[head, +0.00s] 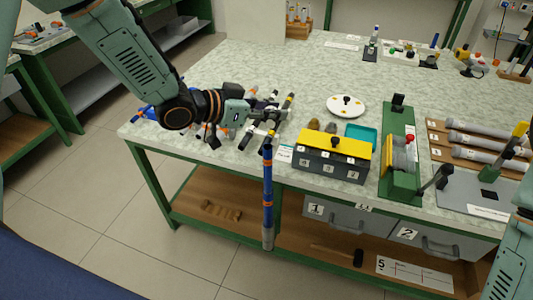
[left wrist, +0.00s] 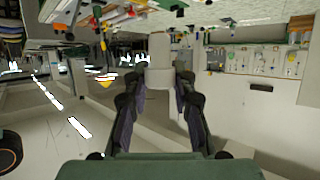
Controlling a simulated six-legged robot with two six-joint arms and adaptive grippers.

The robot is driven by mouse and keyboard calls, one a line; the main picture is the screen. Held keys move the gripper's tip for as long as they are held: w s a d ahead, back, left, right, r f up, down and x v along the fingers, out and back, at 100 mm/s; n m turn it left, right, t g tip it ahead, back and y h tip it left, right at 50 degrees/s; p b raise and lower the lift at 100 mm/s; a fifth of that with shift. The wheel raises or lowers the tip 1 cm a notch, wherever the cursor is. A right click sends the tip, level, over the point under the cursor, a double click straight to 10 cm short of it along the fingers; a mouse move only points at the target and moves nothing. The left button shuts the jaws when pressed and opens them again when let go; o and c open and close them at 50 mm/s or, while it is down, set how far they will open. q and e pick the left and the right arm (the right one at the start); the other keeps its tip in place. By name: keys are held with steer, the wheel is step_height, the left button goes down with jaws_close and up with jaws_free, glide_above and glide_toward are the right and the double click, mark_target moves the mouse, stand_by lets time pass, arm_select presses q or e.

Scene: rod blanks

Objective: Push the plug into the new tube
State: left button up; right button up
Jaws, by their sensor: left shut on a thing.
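My left gripper (head: 266,132) is at the table's front edge. It is shut, and a long blue rod (head: 268,190) with orange bands and a grey lower end hangs upright just below it, in front of the table. The rod's upper end is partly hidden at the dark fingers. In the left wrist view, a pale grey piece (left wrist: 160,77) shows between the fingertips; I cannot tell if it is part of the rod. Grey tubes (head: 484,143) lie on a wooden rack at the right. I cannot make out the plug. My right gripper is out of view.
A yellow-lidded dark box (head: 332,150), a teal tray (head: 362,133) and a green fixture (head: 400,160) stand right of the gripper. A white disc (head: 346,106) lies behind. Drawers (head: 338,218) are below the tabletop.

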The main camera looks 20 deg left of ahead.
arm_select(q)
steer(key=f, duration=0.3)
steer(key=a+f, duration=0.1)
steer(key=shift+s+f+b, duration=0.2)
steer(key=shift+f+b, duration=0.1)
steer(key=shift+f, duration=0.05)
step_height(320, 180, down, 4)
steer(key=shift+a+f, duration=0.1)
steer(key=shift+f, duration=0.1)
steer(key=o, duration=0.7)
steer(key=shift+w+d, duration=0.15)
steer(key=shift+d, duration=0.3)
steer(key=shift+o, duration=0.2)
steer(key=p+v, duration=0.3)
steer(key=v, duration=0.9)
steer(key=shift+a, duration=0.2)
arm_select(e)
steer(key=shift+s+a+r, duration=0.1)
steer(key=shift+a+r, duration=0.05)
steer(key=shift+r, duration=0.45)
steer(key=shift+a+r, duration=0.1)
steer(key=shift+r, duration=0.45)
